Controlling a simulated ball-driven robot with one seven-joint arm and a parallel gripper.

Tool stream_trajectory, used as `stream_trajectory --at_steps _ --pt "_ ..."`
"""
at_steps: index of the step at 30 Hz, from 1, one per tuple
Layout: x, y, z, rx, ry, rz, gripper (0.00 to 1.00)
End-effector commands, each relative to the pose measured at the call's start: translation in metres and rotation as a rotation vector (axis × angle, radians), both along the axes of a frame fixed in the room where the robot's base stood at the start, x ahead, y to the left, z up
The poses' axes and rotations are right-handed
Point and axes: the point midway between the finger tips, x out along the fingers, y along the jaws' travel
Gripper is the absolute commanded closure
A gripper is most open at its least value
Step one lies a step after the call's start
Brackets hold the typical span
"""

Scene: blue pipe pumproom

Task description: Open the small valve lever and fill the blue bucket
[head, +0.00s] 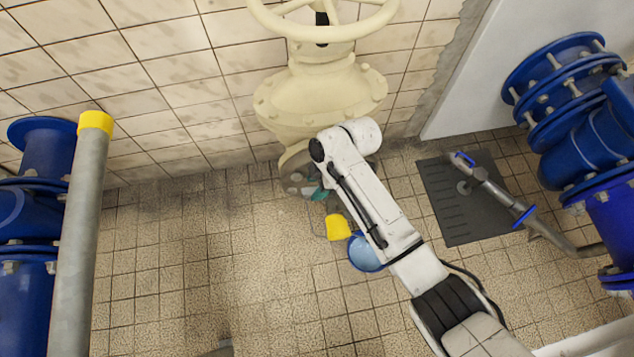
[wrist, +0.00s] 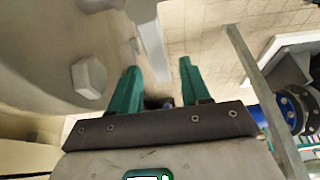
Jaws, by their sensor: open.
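The blue bucket (head: 364,254) stands on the tiled floor in the head view, partly hidden by my arm. Its inside looks light blue; I cannot tell whether it holds water. A thin grey pipe at the right carries a small blue lever (head: 525,216) and another blue part (head: 462,159) at its upper end; I cannot tell which is the valve lever. My gripper (head: 318,190) is beside the foot of the big cream valve, away from both blue parts. In the wrist view its green fingers (wrist: 159,68) are apart, with nothing clearly held.
The cream valve with handwheel (head: 318,90) stands against the tiled wall. A yellow object (head: 338,227) is beside the bucket. A dark floor mat (head: 455,215) lies under the grey pipe. Blue flanged pipes (head: 585,110) stand right; a grey yellow-capped post (head: 80,230) stands left. Left-centre floor is clear.

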Motion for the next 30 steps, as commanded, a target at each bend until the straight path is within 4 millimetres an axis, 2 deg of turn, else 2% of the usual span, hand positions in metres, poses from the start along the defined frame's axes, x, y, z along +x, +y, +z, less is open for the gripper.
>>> stream_trajectory --at_steps 4,18,30 --pt "0.0000 0.0000 0.0003 0.000 0.000 0.000 0.54" --pt "-0.0001 -0.0001 0.0004 0.000 0.000 0.000 0.99" --pt "-0.0003 -0.0002 0.0003 0.000 0.001 0.000 1.00"
